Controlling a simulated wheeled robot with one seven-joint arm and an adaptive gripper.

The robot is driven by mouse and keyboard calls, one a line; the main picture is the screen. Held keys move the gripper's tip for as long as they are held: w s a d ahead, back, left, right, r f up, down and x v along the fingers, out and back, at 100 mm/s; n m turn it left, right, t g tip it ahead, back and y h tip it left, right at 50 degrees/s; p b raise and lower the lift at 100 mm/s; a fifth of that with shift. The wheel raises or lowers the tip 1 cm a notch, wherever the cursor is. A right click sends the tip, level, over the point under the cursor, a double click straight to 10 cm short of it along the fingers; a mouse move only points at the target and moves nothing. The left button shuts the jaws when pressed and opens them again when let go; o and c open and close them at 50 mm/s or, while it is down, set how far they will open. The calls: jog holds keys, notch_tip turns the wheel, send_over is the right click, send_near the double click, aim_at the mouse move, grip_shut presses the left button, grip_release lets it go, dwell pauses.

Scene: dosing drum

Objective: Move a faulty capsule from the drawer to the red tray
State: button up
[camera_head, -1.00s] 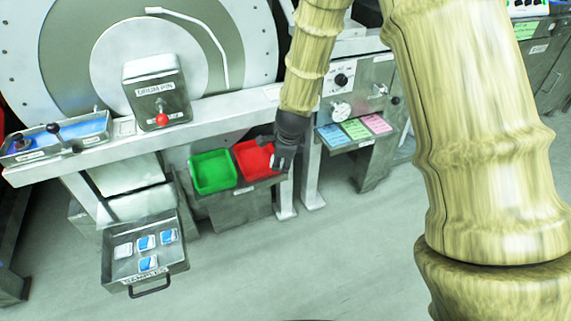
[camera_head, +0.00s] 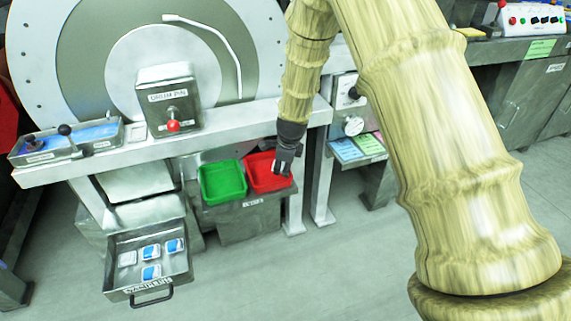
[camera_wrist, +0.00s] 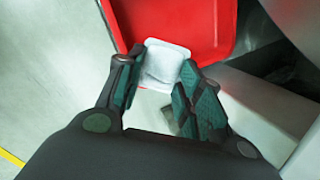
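The red tray (camera_head: 262,182) stands beside the green tray under the machine's ledge. My gripper (camera_wrist: 157,72) is at the tray's right side in the head view, and its fingers (camera_head: 284,170) overlap the tray there. In the wrist view a white capsule (camera_wrist: 163,64) sits between the fingertips, which appear closed on its sides. It overlaps the near edge of the red tray (camera_wrist: 205,20); its height above the tray is unclear. The open drawer (camera_head: 184,267) holds several capsules: one pale (camera_head: 127,259), the others blue and white (camera_head: 151,272).
The green tray (camera_head: 222,183) stands left of the red one. A grey post (camera_head: 318,185) rises close to the right of my gripper. The ledge (camera_head: 225,138) with the drum-pin box (camera_head: 168,97) runs above the trays. The floor in front is clear.

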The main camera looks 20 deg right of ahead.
jog(key=shift+w+f, duration=0.3)
jog(key=o, duration=0.6)
jog(key=shift+o, duration=0.2)
jog(key=shift+r, duration=0.1)
jog(key=v, duration=1.2)
